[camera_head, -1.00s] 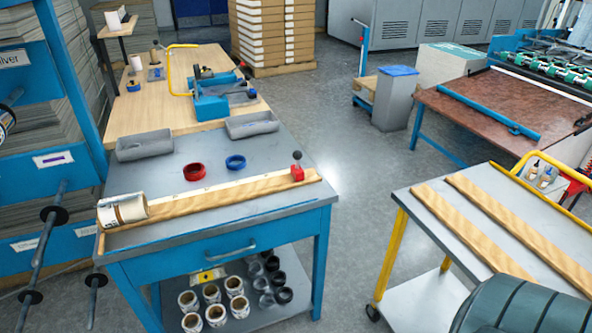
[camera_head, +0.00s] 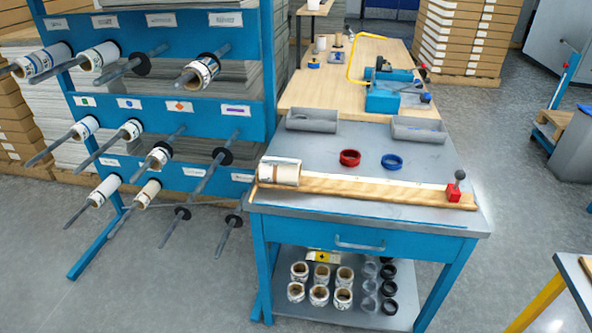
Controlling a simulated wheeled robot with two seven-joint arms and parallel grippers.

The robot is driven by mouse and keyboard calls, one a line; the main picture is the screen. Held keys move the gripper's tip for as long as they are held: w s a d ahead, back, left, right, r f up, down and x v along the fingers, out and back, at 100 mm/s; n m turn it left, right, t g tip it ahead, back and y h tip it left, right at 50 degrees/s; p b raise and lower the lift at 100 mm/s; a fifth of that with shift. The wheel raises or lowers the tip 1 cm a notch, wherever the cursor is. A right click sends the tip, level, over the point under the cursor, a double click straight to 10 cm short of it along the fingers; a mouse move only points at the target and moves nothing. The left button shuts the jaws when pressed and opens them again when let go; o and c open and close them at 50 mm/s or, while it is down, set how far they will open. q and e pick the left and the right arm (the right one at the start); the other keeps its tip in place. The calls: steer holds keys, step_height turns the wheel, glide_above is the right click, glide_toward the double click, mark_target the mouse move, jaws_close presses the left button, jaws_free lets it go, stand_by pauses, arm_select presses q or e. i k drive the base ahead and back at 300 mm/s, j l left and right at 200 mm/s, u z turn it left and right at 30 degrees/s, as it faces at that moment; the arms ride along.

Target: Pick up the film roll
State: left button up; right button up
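A white film roll with a brown core (camera_head: 280,171) lies on its side at the left end of a wooden rail with a white scale (camera_head: 370,190) on the blue-framed workbench. Other film rolls hang on rods of the blue rack at the left, among them one on the top row (camera_head: 200,72), one at the top left (camera_head: 42,62), one in the middle row (camera_head: 158,157) and one in the bottom row (camera_head: 147,193). Neither of my grippers shows in the view.
On the grey workbench top (camera_head: 330,215) are a red ring (camera_head: 350,158), a blue ring (camera_head: 392,162), two grey trays (camera_head: 312,121) and a red stop with a knob (camera_head: 455,193). The lower shelf holds several small cores (camera_head: 319,295). Floor in front of the rack is clear.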

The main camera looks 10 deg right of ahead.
mark_target(274, 170)
steer(key=i+j, duration=0.2)
steer(key=j, duration=0.15)
steer(key=i+j, duration=0.2)
steer(key=j, duration=0.15)
steer(key=i+j, duration=0.2)
steer(key=j, duration=0.15)
steer(key=i+j, duration=0.2)
steer(key=j, duration=0.15)
steer(key=i+j+z, duration=0.1)
steer(key=j, duration=0.25)
steer(key=i, duration=0.1)
